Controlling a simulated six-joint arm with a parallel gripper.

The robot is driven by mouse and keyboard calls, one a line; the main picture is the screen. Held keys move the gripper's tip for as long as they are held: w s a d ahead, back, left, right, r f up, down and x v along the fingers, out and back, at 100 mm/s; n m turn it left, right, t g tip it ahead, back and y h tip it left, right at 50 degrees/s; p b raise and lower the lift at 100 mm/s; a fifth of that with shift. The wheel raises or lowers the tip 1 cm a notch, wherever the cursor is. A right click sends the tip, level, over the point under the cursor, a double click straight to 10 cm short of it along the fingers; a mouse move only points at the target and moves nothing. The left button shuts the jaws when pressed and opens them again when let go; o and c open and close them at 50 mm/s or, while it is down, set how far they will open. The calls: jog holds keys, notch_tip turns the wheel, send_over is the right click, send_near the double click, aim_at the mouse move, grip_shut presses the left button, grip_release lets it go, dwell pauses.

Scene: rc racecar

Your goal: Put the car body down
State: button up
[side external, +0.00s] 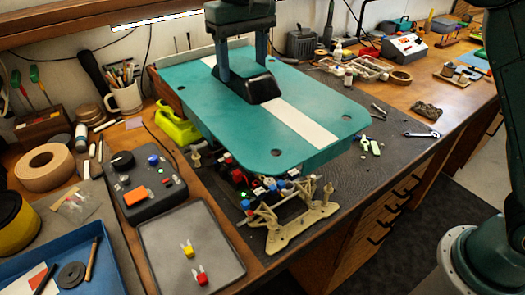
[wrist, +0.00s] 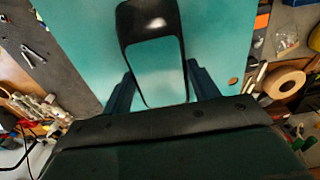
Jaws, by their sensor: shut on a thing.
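The car body (side external: 206,100) is a flat teal shell with a white stripe and a raised black cockpit. In the side view it is roughly level above the chassis (side external: 245,185), covering most of it. My gripper (side external: 246,92) comes from above and is shut on the cockpit (side external: 262,86), one finger on each side. The cockpit also shows between the fingers in the wrist view (wrist: 151,22). The chassis's pale front end with posts (side external: 290,215) sticks out below the body's near edge. The shell hides whether the body touches the posts.
A grey tray (side external: 165,275) with small yellow and red parts lies front left, beside a dark box (side external: 143,185) with coloured parts. A white mug (side external: 124,97) and a tape roll (side external: 45,168) stand left. Wrenches (side external: 421,134) lie on the dark mat at right.

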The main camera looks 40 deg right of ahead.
notch_tip(320, 180, up, 5)
jog(key=shift+r, duration=0.1)
jog(key=w+d, duration=0.2)
jog(key=d, duration=1.4)
jog(key=w+d, duration=0.2)
jog(key=d, duration=1.4)
jog(key=shift+s+f, duration=0.15)
jog(key=shift+f, duration=12.3)
jog(key=shift+f, duration=0.15)
jog(key=o, duration=1)
